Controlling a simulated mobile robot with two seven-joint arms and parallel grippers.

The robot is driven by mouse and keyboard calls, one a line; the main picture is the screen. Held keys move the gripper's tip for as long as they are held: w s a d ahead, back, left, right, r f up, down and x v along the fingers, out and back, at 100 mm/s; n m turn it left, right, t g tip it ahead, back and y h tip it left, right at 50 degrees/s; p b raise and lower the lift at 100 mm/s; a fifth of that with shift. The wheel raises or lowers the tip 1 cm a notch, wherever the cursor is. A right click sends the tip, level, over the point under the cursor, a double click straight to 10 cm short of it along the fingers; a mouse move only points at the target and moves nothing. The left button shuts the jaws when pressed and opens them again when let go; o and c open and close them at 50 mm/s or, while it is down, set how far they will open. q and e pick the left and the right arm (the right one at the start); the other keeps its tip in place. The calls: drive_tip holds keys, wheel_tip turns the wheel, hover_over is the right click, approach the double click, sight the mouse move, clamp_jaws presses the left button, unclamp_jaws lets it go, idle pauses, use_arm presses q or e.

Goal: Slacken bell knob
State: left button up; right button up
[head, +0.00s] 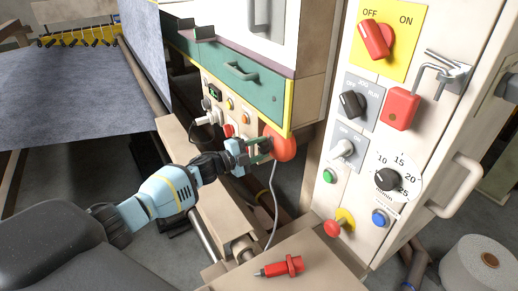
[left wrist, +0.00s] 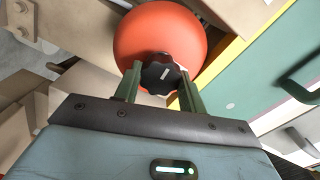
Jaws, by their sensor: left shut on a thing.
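The bell is a round orange-red dome beside the green drawer cabinet, in the head view (head: 285,146) and large at the top of the left wrist view (left wrist: 160,35). A dark lobed knob (left wrist: 160,75) with a pale mark sits in front of the bell. My left gripper (head: 262,148) reaches the bell from the left. In the left wrist view its two green fingers (left wrist: 160,86) stand on either side of the knob and are shut on it. The knob is mostly hidden by the fingers in the head view. My right gripper is not in view.
A control panel (head: 350,190) with switches, a dial and a red padlock (head: 400,108) stands to the right. A red tool (head: 282,267) lies on the beige surface in front. A green drawer (head: 235,82) and small buttons are above and left of the gripper. A grey cable hangs below the bell.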

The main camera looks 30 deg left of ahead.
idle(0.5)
use_arm(q)
drive_tip(key=o, duration=1)
drive_tip(key=shift+c, duration=0.2)
drive_tip(key=shift+s, duration=0.1)
drive_tip(key=v, duration=0.7)
drive_tip(key=shift+s+a, duration=0.2)
drive_tip(key=shift+a, duration=0.05)
